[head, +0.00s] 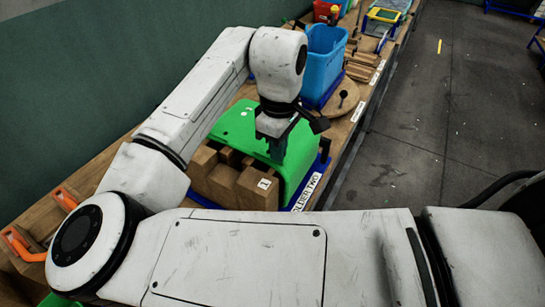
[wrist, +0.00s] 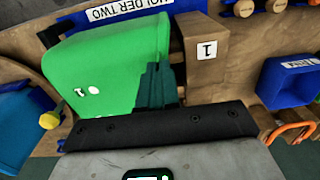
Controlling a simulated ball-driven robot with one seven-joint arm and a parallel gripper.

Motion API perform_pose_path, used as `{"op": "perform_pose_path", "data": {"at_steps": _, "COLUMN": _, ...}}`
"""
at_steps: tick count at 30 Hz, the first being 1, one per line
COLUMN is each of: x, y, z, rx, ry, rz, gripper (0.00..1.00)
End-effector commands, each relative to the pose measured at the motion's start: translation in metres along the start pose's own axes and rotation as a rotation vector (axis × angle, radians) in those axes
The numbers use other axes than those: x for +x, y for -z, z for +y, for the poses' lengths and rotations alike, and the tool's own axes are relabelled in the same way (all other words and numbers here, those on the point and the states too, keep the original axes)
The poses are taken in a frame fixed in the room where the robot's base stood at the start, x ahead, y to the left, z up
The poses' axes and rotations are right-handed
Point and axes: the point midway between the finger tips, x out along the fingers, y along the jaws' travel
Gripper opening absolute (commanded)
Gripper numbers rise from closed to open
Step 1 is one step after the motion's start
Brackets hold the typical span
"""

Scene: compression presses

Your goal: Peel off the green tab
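A large bright green piece (head: 240,127) with a curved edge lies over the wooden blocks of the holder labelled "HOLDER TWO" (head: 306,192). It also fills the left middle of the wrist view (wrist: 110,62), with small white marks on it. I see no separate, clearly marked green tab. My gripper (head: 290,150) points down over the green piece's right part. In the wrist view a dark green stepped shape, seemingly my fingers (wrist: 156,86), overlaps the green piece. I cannot tell whether they touch it or hold anything.
A wooden block marked "1" (wrist: 205,52) stands beside the green piece. A blue bin (head: 325,58) and a round wooden disc (head: 341,101) stand behind the holder. Orange handles (head: 20,243) lie at the lower left. A green wall runs along the bench's left; open floor is right.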

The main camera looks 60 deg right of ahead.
Motion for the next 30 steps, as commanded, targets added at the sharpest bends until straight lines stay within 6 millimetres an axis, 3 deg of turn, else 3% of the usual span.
{"op": "perform_pose_path", "data": {"at_steps": 24, "x": -0.054, "y": 0.0, "z": 0.0, "rx": 0.001, "ry": 0.0, "rz": -0.001, "gripper": 0.0}}
{"op": "perform_pose_path", "data": {"at_steps": 30, "x": -0.056, "y": 0.0, "z": 0.0, "rx": 0.001, "ry": 0.0, "rz": 0.0, "gripper": 0.0}}
